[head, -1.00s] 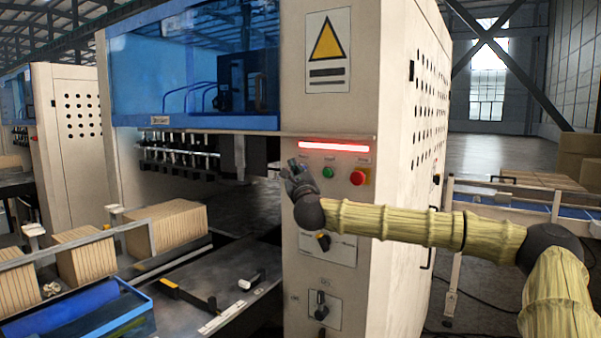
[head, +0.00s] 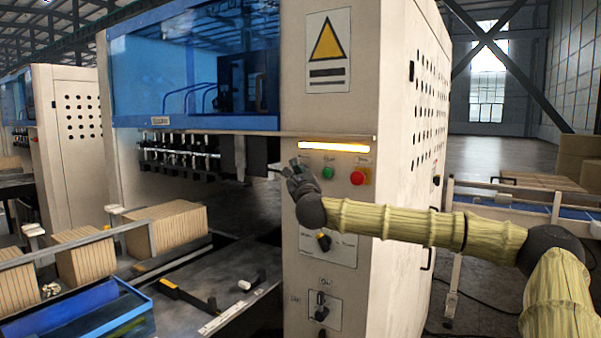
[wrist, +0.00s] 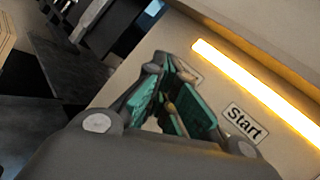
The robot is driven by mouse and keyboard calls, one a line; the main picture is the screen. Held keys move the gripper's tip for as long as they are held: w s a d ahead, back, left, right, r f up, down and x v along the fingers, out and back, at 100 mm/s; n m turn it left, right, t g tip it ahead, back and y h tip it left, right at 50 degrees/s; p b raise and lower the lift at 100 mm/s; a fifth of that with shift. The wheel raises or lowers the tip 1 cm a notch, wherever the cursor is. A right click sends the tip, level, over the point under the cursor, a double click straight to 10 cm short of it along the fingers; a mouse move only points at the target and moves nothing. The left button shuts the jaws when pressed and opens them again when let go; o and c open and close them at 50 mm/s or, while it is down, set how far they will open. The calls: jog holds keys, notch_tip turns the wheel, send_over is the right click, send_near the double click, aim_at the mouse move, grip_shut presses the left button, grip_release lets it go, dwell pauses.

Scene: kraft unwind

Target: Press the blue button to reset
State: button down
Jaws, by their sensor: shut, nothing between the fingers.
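My gripper (head: 294,169) is shut and empty, held at the left end of the button row on the machine's front panel (head: 303,93). The blue button does not show; my gripper covers the left end of the row. I cannot tell whether the fingertips touch the panel. In the wrist view, the green-padded fingers (wrist: 172,95) point at the panel, beside a partly hidden label and left of the "Start" label (wrist: 244,123). The green button (head: 328,173) and red button (head: 357,177) are right of my gripper. The light bar (head: 334,147) above glows amber.
A black rotary switch (head: 323,241) sits lower on the panel. A blue-windowed machine opening (head: 195,70) and kraft stacks (head: 165,228) are to the left. A conveyor (head: 520,213) stands at the right.

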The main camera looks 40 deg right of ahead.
dwell(0.3)
jog(key=shift+s+a+b, duration=0.4)
jog(key=shift+a+b, duration=0.2)
jog(key=shift+a, duration=0.25)
jog(key=shift+f, duration=0.1)
jog(key=a, duration=0.1)
jog(key=s+a+b, duration=0.1)
jog(key=a, duration=0.1)
jog(key=s+a+b, duration=0.1)
jog(key=shift+a, duration=0.3)
dwell(0.7)
